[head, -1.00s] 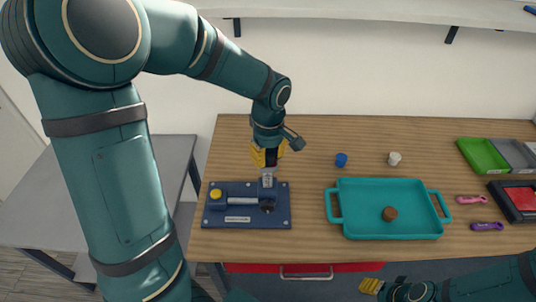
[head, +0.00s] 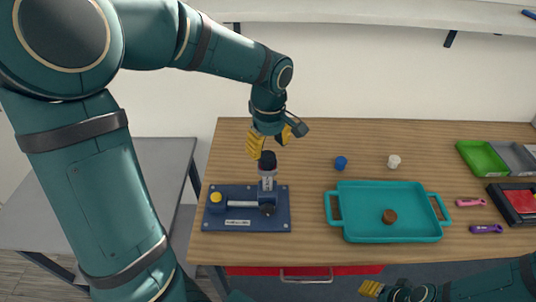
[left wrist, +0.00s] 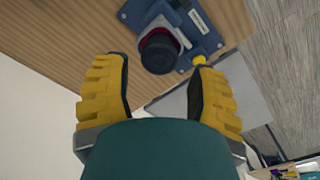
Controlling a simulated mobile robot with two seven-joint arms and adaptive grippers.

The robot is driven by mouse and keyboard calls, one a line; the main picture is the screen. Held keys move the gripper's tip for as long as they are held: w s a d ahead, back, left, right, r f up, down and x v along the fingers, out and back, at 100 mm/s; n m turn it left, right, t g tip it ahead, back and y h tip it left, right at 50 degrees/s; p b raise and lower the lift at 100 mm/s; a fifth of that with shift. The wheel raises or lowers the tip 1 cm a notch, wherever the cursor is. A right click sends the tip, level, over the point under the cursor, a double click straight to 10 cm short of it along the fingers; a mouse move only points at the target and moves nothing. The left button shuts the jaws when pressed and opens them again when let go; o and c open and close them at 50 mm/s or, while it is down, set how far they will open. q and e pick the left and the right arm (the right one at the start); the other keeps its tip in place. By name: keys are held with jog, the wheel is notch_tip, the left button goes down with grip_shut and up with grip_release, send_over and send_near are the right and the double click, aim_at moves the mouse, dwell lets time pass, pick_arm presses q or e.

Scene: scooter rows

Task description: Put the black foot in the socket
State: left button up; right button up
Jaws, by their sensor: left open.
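The black foot (head: 267,161) stands upright at the pale-labelled post (head: 267,184) of the blue fixture (head: 240,218). Its black top shows end-on in the left wrist view (left wrist: 159,52), with a reddish and whitish ring by it; how deep it sits is hidden. My left gripper (head: 272,144) is open and empty just above the foot, apart from it. In the left wrist view its yellow fingers (left wrist: 157,68) are spread to either side of the foot. My right gripper (head: 371,288) is low at the table's front; its jaws are too small to judge.
A teal tray (head: 350,233) holding a brown round piece (head: 389,216) lies right of the fixture. A blue cap (head: 341,163) and a white cap (head: 394,161) stand behind it. Bins and small tools lie far right. The wood between fixture and tray is clear.

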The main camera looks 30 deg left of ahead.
aim_at(268, 157)
pick_arm(q)
notch_tip(268, 157, up, 7)
dwell(0.3)
jog(key=shift+s+d, duration=0.1)
dwell(0.4)
